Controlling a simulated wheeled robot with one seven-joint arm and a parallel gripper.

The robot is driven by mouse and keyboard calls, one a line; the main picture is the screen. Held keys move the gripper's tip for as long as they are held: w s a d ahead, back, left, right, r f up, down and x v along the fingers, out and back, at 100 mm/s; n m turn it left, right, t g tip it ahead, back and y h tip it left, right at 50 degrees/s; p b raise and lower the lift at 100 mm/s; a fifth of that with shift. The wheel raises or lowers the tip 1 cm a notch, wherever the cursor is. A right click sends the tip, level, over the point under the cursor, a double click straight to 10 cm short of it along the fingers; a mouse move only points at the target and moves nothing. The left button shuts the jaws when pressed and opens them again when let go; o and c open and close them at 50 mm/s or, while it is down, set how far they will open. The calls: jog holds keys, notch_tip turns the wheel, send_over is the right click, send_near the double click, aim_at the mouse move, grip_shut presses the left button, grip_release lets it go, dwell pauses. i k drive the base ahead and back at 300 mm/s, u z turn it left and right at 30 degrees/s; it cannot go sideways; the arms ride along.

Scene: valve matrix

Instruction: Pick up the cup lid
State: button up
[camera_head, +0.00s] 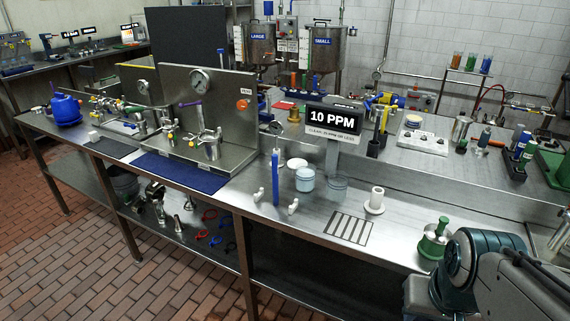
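A flat white round disc (297,163), which looks like a lid, lies on the steel bench behind a pale blue-white cup (305,180). The cup stands upright; I cannot tell whether its top is covered. A clear cup (337,187) stands just right of it. Part of another pale disc shows beside the blue upright tool, partly hidden. My arm shows at the lower right, over the bench's front right corner, well apart from the cups. My gripper is not visible.
A blue upright tool (275,178) stands left of the cup, with small white fittings at its foot. A "10 PPM" display (335,118) rises behind the cups. A white spool (375,200), a slotted drain (349,227) and a green-handled part (434,238) lie to the right.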

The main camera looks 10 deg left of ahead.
aim_at(291, 163)
jog(key=u, duration=0.25)
jog(key=k, duration=0.35)
jog(key=u, duration=1.3)
jog(key=i, duration=1.6)
jog(key=z, duration=1.1)
jog(key=i, duration=0.45)
jog(key=z, duration=0.5)
